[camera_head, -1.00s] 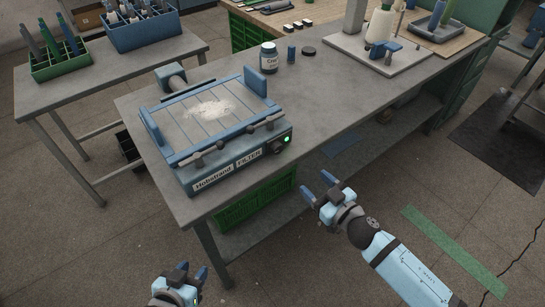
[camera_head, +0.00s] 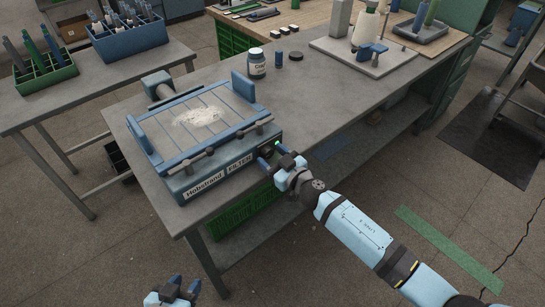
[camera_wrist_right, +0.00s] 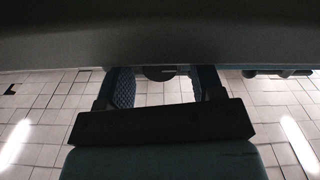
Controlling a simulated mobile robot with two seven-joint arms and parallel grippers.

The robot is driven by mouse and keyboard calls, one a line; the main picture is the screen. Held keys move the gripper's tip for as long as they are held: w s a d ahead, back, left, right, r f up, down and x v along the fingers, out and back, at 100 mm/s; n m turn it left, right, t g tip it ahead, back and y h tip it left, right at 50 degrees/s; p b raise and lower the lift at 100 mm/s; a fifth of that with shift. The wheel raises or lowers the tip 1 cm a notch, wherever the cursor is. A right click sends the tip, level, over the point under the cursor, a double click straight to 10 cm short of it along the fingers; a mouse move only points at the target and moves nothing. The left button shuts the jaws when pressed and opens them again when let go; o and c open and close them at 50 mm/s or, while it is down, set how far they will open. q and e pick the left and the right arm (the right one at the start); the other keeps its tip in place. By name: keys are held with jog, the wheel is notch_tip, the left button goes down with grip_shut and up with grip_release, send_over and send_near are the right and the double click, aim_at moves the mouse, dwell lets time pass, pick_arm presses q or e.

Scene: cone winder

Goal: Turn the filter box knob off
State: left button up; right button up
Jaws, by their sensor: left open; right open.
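The dark knob (camera_head: 267,151) beside the light is partly hidden by my right gripper. My right gripper (camera_head: 272,158) is open at that end of the front face. In the right wrist view, a dark round part (camera_wrist_right: 158,73), likely the knob, shows between the two spread blue fingers. My left gripper (camera_head: 184,285) is open and empty, low in front of the bench.
A white jar (camera_head: 257,64), a small blue cylinder (camera_head: 278,59) and a black lid (camera_head: 296,56) stand behind the box. A winder base with cones (camera_head: 375,60) is further back right. A green crate (camera_head: 240,213) is under the bench. The bench middle is clear.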

jog(key=c, duration=0.9)
jog(key=shift+n, duration=0.7)
jog(key=o, duration=0.9)
jog(key=shift+s, duration=0.1)
jog(key=p+v, duration=0.1)
jog(key=v, duration=1.2)
jog(key=shift+s+d, duration=0.25)
